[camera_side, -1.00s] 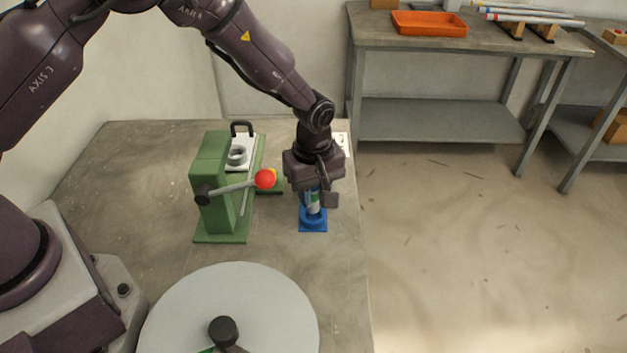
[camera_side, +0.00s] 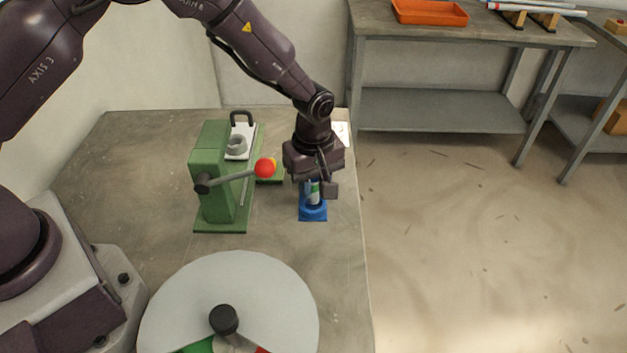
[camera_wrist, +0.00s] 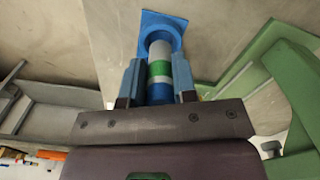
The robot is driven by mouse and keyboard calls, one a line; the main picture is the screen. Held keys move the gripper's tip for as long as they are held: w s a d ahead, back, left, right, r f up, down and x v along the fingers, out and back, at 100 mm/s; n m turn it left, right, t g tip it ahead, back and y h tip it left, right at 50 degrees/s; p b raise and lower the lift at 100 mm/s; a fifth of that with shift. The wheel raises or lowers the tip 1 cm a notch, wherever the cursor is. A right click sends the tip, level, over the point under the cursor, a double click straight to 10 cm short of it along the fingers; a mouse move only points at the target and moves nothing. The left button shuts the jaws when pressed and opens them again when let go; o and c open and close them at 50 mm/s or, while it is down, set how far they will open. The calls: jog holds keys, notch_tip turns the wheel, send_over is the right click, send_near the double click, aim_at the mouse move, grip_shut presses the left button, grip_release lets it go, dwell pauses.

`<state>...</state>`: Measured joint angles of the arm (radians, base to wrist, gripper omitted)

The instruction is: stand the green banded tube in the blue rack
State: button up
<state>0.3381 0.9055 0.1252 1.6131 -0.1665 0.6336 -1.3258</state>
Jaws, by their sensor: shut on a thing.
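The green banded tube (camera_side: 313,194) stands about upright over the blue rack (camera_side: 313,213) near the table's right edge. In the wrist view the tube (camera_wrist: 159,68) shows a green band between pale parts and a blue part near my gripper. My gripper (camera_side: 316,185) is shut on the tube, with one blue finger on each side of it in the wrist view (camera_wrist: 158,80). The tube's far end meets the round collar of the rack (camera_wrist: 165,20). The collar hides that end, so I cannot tell how deep it sits.
A green press (camera_side: 216,175) with a red-knobbed lever (camera_side: 265,168) stands close left of my gripper. A pale round disc (camera_side: 185,300) with a black knob lies in front. The table's right edge is close to the rack. An orange tray (camera_side: 430,12) sits on a back bench.

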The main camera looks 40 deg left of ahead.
jog(key=shift+f, duration=0.25)
jog(key=shift+f, duration=0.95)
jog(key=o, duration=1.2)
jog(key=shift+c, duration=0.2)
jog(key=shift+r, duration=0.1)
jog(key=shift+r, duration=0.65)
